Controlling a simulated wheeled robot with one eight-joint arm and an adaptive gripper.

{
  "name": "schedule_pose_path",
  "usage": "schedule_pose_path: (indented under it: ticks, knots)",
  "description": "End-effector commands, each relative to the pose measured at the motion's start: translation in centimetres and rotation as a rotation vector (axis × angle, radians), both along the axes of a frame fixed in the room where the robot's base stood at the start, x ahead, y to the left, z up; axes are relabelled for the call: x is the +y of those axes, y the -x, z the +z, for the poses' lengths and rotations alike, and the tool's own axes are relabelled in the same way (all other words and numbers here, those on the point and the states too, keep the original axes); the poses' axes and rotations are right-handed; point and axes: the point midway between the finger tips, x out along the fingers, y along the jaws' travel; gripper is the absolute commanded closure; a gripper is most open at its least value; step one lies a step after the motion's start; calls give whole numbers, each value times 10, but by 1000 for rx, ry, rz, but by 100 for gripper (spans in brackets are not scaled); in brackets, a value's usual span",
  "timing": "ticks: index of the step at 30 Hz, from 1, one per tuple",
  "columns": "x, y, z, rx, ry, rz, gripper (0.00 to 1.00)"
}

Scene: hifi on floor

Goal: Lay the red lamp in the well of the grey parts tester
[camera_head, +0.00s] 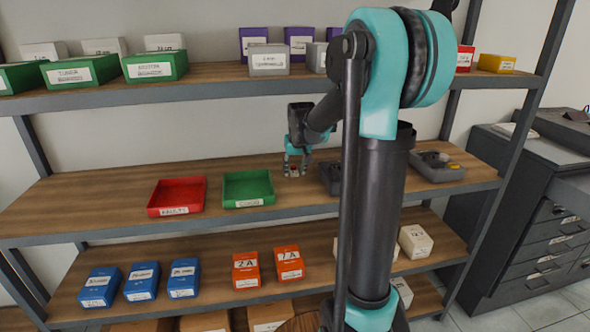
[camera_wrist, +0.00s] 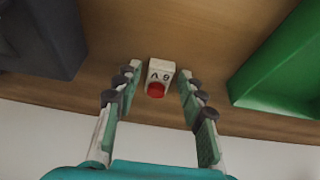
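The red lamp, a small white block marked "6 V" with a red round end, shows in the wrist view (camera_wrist: 156,90) and small in the head view (camera_head: 293,172), on or just above the wooden middle shelf. My gripper (camera_wrist: 160,88) is open, its fingers on either side of the lamp with gaps visible; in the head view my gripper (camera_head: 296,165) points down there. A dark grey box (camera_head: 331,176), probably the parts tester, stands just right of it, partly hidden by my arm; its dark side fills the wrist view's upper left (camera_wrist: 45,40). Its well is not clearly visible.
A green tray (camera_head: 248,188) stands left of my gripper, and a red tray (camera_head: 176,196) farther left. A grey tray (camera_head: 437,168) with several small parts stands right of my arm. The upper shelf (camera_head: 210,84) is overhead. Bare shelf lies behind the trays.

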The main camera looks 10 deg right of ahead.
Motion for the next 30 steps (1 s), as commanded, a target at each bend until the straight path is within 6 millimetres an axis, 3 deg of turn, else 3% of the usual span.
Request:
schedule_pose_path:
  ticks: [11, 17, 21, 30]
  knots:
    - [0, 0, 3, 0, 0, 0, 54]
    - [0, 11, 27, 0, 0, 0, 54]
    - [0, 25, 52, 0, 0, 0, 54]
    - [0, 79, 49, 0, 0, 0, 54]
